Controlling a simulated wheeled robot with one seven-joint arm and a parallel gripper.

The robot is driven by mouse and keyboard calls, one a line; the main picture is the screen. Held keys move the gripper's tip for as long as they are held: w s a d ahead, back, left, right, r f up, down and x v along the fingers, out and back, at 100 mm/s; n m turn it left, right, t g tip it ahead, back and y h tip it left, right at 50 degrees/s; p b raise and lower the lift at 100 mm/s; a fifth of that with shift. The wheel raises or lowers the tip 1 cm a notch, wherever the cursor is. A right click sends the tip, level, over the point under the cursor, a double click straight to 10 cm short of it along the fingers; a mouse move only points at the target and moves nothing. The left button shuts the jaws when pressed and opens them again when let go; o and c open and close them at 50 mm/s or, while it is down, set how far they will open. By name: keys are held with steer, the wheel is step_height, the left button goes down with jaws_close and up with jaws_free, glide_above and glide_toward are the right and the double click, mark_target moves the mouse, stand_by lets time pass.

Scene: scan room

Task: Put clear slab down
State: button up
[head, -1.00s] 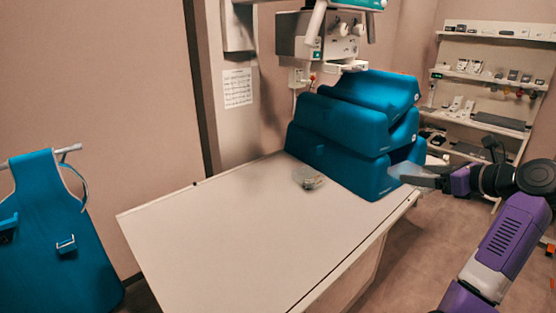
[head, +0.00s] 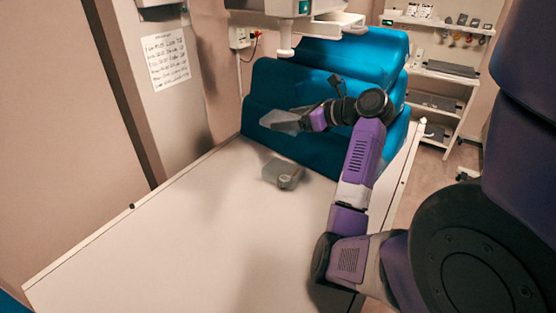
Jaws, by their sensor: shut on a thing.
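The clear slab (head: 272,118) is a pale, see-through piece at the tip of my gripper (head: 291,122). My gripper is shut on it and holds it in front of the blue cushions, above the far part of the white table (head: 200,235). The slab appears apart from the table top. The fingers and the slab are small and close in colour, so the exact grip is hard to make out.
A small grey, partly see-through object (head: 277,172) lies on the table below my gripper. Stacked blue cushions (head: 262,97) fill the table's far end. White equipment (head: 318,28) hangs above them. The table's near and left parts are clear.

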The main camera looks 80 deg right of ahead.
mark_target(288, 170)
step_height(288, 170, down, 16)
stand_by(0.5)
steer(key=o, duration=1.7)
steer(key=shift+f, duration=0.15)
steer(key=shift+c, duration=0.2)
steer(key=shift+s+b, duration=0.1)
steer(key=shift+b, duration=0.2)
steer(key=v, duration=1.2)
